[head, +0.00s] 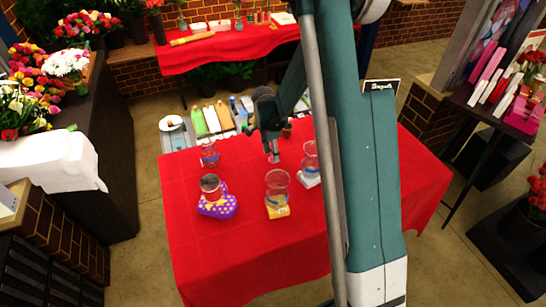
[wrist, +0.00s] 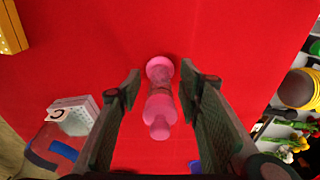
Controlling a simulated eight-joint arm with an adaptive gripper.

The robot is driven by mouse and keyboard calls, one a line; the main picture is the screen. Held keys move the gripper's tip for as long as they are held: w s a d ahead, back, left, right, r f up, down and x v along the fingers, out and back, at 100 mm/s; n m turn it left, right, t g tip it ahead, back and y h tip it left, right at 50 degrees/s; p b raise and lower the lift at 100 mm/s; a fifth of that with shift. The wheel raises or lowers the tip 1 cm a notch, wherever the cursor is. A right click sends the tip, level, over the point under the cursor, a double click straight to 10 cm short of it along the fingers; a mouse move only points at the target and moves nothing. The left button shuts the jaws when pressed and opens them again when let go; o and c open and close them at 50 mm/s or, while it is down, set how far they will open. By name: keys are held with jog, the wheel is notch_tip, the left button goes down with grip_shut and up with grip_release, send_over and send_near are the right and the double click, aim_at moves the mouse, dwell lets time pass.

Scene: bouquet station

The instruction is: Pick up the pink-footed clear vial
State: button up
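The pink-footed clear vial (wrist: 159,98) stands between my gripper's two fingers in the wrist view, with its pink foot on the red cloth and more pink parts nearer the camera. My gripper (wrist: 159,82) is open around it, and red cloth shows between the vial and each finger. In the head view my gripper (head: 272,150) points down over the red table, with the vial (head: 273,157) small below it. The vial's clear walls are hard to make out there.
On the red table (head: 225,255), clear jars stand around the vial: one at left (head: 209,155), one by a purple dotted block (head: 217,207), one on a yellow block (head: 278,210), one on a white block (head: 308,180). The front of the table is clear.

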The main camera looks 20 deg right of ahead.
dwell(0.5)
grip_shut()
jog(key=shift+r, duration=0.1)
jog(key=shift+r+b, duration=0.45)
jog(key=shift+r, duration=4.5)
